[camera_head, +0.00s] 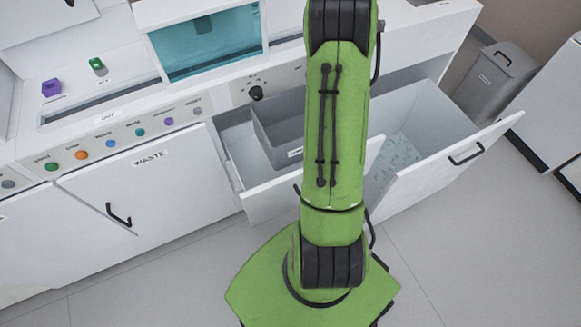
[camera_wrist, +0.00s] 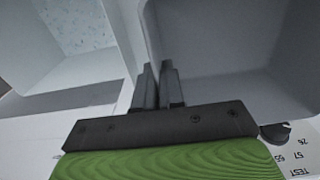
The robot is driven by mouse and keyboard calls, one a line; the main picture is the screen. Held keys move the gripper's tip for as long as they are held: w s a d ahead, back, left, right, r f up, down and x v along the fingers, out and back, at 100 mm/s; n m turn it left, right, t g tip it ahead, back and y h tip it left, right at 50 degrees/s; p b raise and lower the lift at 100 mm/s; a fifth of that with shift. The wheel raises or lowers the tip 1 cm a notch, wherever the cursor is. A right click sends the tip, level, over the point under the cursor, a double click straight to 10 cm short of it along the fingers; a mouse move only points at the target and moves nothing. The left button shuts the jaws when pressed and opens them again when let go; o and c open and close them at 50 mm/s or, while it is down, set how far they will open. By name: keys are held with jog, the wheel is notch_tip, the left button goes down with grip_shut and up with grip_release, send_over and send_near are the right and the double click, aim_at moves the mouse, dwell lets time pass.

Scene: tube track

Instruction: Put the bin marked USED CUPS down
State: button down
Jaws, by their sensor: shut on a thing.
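A grey open bin (camera_head: 278,128) is in or just above the open left drawer (camera_head: 228,150), partly behind my green arm. A white label shows on its front, mostly hidden by the arm, so I cannot read it. In the wrist view the grey bin (camera_wrist: 235,45) fills the right side and looks empty inside. My gripper (camera_wrist: 160,78) is shut on the bin's near wall at the rim. The gripper is hidden behind my arm in the head view. I cannot tell whether the bin's bottom touches the drawer floor.
A second open drawer (camera_head: 425,112) to the right holds speckled pale material. A lidded grey bin (camera_head: 497,80) stands on the floor at the back right. The WASTE door (camera_head: 150,190) is shut at left. A knob (camera_head: 256,93) sits behind the left drawer. Front floor is clear.

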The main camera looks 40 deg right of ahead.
notch_tip(320, 180, down, 14)
jog(key=b, duration=0.4)
jog(key=shift+f+b, duration=0.2)
jog(key=shift+b, duration=0.1)
jog(key=shift+f, duration=0.2)
jog(key=c, duration=1.2)
grip_release()
jog(key=shift+c, duration=0.2)
